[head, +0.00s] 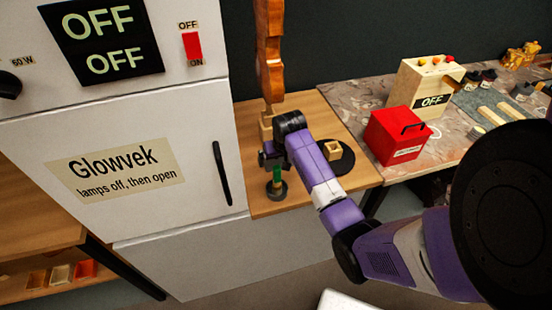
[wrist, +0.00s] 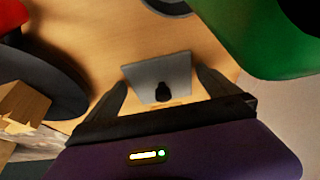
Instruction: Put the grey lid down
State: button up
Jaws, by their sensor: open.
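The grey lid (wrist: 150,74), a flat square plate with a black knob, shows in the wrist view over the wooden bench top (wrist: 95,40). It appears to lie flat on the wood. My gripper (wrist: 165,85) is open, one finger on each side of the lid, with the knob between them. I see a gap at the left finger; at the right finger I cannot tell if it touches. In the head view my gripper (head: 268,158) is low over the bench, between the violin-shaped piece and the green item, and the lid cannot be made out.
A green item (head: 277,175) on a dark round base stands close to my gripper. A small wooden box (head: 332,150) sits on a black disc (head: 346,163) to the right. A red box (head: 397,137) and the white cabinet (head: 110,140) flank the bench. A violin body (head: 269,60) rises behind.

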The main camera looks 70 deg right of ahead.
jog(key=c, duration=1.3)
jog(key=shift+d+r, duration=0.1)
jog(key=shift+r, duration=0.05)
